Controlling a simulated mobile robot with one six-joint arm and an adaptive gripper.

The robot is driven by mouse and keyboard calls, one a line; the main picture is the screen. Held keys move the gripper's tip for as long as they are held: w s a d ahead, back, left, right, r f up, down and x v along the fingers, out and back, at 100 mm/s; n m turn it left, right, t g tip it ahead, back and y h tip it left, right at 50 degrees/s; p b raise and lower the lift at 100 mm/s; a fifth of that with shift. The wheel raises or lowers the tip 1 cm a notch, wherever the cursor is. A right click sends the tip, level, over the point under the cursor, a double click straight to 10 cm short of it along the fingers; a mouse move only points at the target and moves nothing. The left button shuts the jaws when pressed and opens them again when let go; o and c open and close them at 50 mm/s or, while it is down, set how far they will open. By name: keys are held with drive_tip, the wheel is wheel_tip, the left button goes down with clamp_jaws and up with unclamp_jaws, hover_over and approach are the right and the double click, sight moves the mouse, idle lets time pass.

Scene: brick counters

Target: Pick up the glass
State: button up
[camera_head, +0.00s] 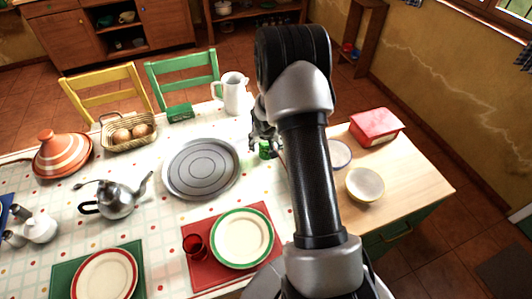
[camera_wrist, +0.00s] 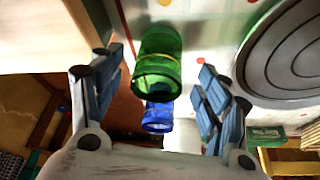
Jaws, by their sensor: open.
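A green see-through glass (camera_head: 264,149) stands on the table right of the round grey tray, partly hidden by my gripper (camera_head: 263,132). In the wrist view the green glass (camera_wrist: 160,62) lies between the two blue-grey fingers of my gripper (camera_wrist: 160,68), with gaps on both sides. My gripper is open and holds nothing. A blue glass (camera_wrist: 158,116) shows just below the green one in the wrist view; I cannot make it out in the head view. A red glass (camera_head: 195,246) stands on the red placemat, away from my gripper.
The round grey tray (camera_head: 202,168) lies close to the green glass. A white jug (camera_head: 233,93) stands behind it. A pale bowl (camera_head: 365,184) and a red box (camera_head: 376,127) stand to the right. A green-rimmed plate (camera_head: 242,238) is in front.

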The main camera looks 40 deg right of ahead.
sight(266, 149)
drive_tip(key=shift+b+x, duration=0.6)
drive_tip(key=shift+x, duration=2.45)
drive_tip(key=shift+d+r, duration=0.1)
drive_tip(key=shift+c, duration=0.3)
drive_tip(key=c, duration=1.1)
drive_tip(key=shift+r, duration=0.15)
wheel_tip(266, 149, up, 20)
drive_tip(key=p, duration=0.7)
